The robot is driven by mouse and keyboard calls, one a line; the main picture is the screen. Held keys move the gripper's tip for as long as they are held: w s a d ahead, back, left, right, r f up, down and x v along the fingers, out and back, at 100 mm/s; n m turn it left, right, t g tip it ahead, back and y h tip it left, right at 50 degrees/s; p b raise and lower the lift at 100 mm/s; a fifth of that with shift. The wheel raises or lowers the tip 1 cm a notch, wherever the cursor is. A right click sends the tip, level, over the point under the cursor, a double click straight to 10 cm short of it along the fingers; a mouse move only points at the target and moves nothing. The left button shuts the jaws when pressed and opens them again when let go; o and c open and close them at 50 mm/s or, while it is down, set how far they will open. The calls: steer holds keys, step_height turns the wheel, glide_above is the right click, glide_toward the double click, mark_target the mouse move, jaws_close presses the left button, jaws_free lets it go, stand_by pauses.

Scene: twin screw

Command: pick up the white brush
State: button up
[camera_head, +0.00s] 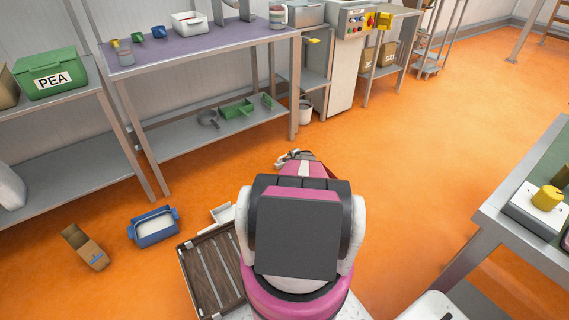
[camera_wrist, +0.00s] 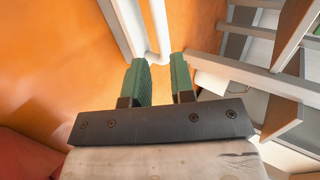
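A brush-like tool (camera_head: 124,55) with a pale grey-white lower part and a yellowish top stands at the left end of the purple-topped table (camera_head: 220,42). It is small in the head view, and I cannot be sure it is the white brush. It does not show in the wrist view. My gripper (camera_wrist: 159,66) is open, with two green finger pads apart and nothing held between them. In the head view my gripper (camera_head: 290,158) is low in front of the table, far to the right of the tool, and partly hidden by my arm.
Small blue and yellow items (camera_head: 158,32) and a white bin (camera_head: 189,22) stand on the table. Green trays (camera_head: 236,108) are on its lower shelf. A blue tub (camera_head: 153,227) and an open carton (camera_head: 84,248) sit on the floor.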

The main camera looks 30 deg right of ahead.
mark_target(284, 156)
steer(key=x, duration=0.9)
steer(key=shift+w, duration=0.2)
jaws_close()
